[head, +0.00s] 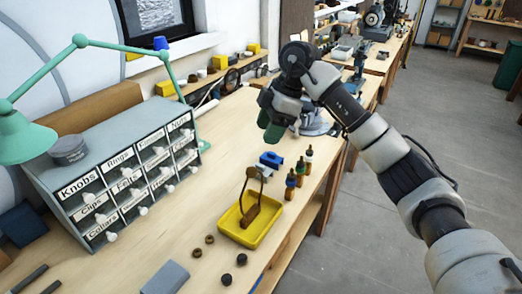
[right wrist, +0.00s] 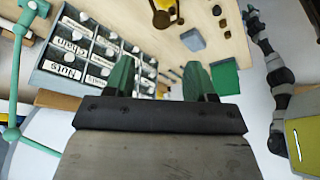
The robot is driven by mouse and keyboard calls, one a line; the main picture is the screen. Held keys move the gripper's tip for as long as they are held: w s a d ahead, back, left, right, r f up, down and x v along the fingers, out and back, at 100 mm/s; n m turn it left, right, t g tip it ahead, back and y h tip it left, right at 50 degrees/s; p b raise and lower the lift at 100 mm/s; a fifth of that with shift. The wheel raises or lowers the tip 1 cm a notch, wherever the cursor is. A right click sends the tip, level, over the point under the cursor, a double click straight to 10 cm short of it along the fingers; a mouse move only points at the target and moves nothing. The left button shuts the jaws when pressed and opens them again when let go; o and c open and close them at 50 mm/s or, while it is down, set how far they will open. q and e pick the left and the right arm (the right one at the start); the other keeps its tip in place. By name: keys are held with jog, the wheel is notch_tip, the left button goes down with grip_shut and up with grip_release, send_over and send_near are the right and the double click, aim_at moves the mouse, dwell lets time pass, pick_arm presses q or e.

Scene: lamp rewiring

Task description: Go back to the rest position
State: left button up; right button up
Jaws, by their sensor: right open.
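My right gripper (head: 271,128) is above the far part of the wooden workbench (head: 190,250) in the head view, its green fingers pointing down. In the right wrist view its two green fingers (right wrist: 158,82) are spread apart with nothing between them. A jointed arm, apparently my left one, shows at the right edge of the right wrist view. Its gripper end (right wrist: 250,14) is too small to read. My left gripper does not show in the head view.
A labelled drawer cabinet (head: 120,165) and a green lamp (head: 28,142) stand at left. A yellow tray (head: 246,237) holds a brown looped piece. Small bottles (head: 299,172), a blue object (head: 271,159) and a grey block (head: 166,278) are nearby. Open floor lies right.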

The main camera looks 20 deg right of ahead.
jog(key=shift+d+r, duration=0.25)
jog(key=shift+r, duration=0.4)
